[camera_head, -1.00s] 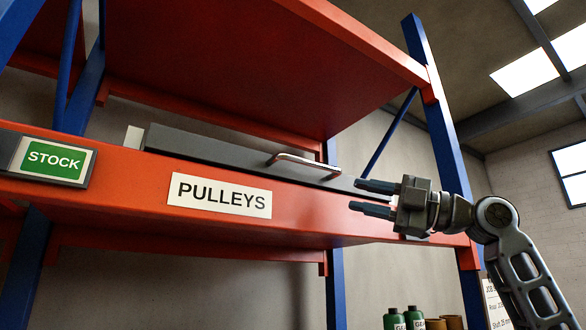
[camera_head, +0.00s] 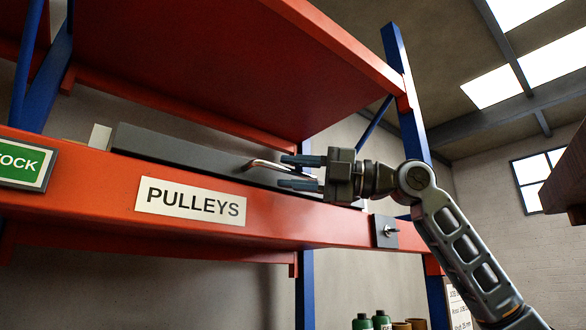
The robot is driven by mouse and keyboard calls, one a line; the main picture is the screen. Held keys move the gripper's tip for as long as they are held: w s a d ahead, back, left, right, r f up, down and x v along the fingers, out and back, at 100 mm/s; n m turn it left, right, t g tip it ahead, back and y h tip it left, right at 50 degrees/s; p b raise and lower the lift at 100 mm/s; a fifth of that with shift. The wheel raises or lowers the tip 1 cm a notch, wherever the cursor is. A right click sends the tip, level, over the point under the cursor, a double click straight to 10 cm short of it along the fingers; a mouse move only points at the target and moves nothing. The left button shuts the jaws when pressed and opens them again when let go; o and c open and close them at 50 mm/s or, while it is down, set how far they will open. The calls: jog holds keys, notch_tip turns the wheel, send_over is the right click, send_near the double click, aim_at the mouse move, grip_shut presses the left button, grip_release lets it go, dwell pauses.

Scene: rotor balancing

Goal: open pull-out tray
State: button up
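The pull-out tray (camera_head: 190,152) is a long grey drawer front on the orange shelf beam, above the white PULLEYS label (camera_head: 190,202). Its metal bar handle (camera_head: 268,165) sticks out from the front. My gripper (camera_head: 300,172) is at the right end of the handle, with its two dark fingers spread and pointing left. One finger is higher and one lower, with a gap between them. The handle's right end shows by the gap and is partly hidden by the fingers. I cannot tell whether they touch it. The tray's inside is not visible.
The green STOCK sign (camera_head: 22,163) is on the beam at the left. A grey plate with a small knob (camera_head: 385,231) is on the beam right of my gripper. An upper red shelf (camera_head: 200,60) overhangs the tray. Green bottles (camera_head: 370,322) stand low down.

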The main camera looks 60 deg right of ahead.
jog(key=shift+w+a, duration=0.1)
jog(key=shift+w, duration=0.05)
jog(key=shift+c, duration=0.2)
grip_shut()
dwell(0.4)
